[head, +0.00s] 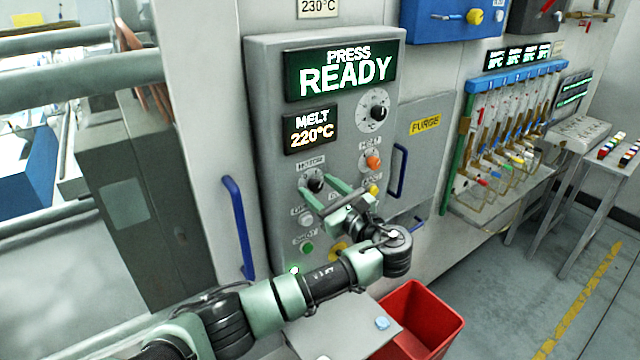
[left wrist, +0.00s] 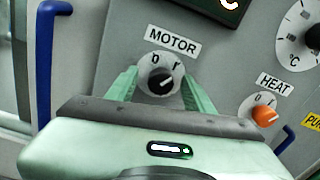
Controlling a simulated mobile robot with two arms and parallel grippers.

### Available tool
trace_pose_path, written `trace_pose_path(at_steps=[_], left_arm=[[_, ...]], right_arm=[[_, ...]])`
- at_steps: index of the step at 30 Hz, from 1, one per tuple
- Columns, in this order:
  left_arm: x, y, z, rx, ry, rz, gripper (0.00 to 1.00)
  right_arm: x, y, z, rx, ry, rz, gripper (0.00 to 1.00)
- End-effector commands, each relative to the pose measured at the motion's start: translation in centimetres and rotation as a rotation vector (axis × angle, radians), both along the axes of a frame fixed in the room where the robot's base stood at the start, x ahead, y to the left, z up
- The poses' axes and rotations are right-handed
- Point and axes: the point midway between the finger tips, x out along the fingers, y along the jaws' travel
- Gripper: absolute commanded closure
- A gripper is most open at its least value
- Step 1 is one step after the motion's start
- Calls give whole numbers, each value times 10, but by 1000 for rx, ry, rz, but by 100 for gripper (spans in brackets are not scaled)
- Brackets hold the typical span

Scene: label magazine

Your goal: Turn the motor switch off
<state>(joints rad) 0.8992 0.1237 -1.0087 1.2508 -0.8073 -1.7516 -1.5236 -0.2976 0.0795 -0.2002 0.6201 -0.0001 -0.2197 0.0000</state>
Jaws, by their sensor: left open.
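The motor switch (head: 314,180) is a black rotary knob on a pale round plate, under a MOTOR label on the grey press panel. It also shows in the left wrist view (left wrist: 160,83), with an O mark and an I mark above it. A pale line on the knob appears to point up and right, toward the I mark. My left gripper (head: 318,189) is open. Its two green fingers stand on either side of the knob in the left wrist view; whether they touch it I cannot tell. My right gripper is in neither view.
The orange HEAT knob (head: 373,162) sits right of the motor switch, with a yellow knob below it. A green button (head: 307,248) is lower on the panel. A blue handle (head: 238,228) stands to the left. A red bin (head: 425,318) is on the floor.

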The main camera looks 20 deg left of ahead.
Motion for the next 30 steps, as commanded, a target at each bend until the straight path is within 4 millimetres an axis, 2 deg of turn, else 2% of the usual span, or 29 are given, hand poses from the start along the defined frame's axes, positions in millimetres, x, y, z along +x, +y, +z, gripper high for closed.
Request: trace_pose_path(at_steps=[8,14,23,30], left_arm=[[2,2,-1,-1,1,0,48],[2,2,-1,-1,1,0,100],[1,1,-1,-16,-19,-1,100],[1,1,-3,-89,-113,0,100]], right_arm=[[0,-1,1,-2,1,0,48],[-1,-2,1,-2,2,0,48],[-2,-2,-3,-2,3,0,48],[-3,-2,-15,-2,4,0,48]])
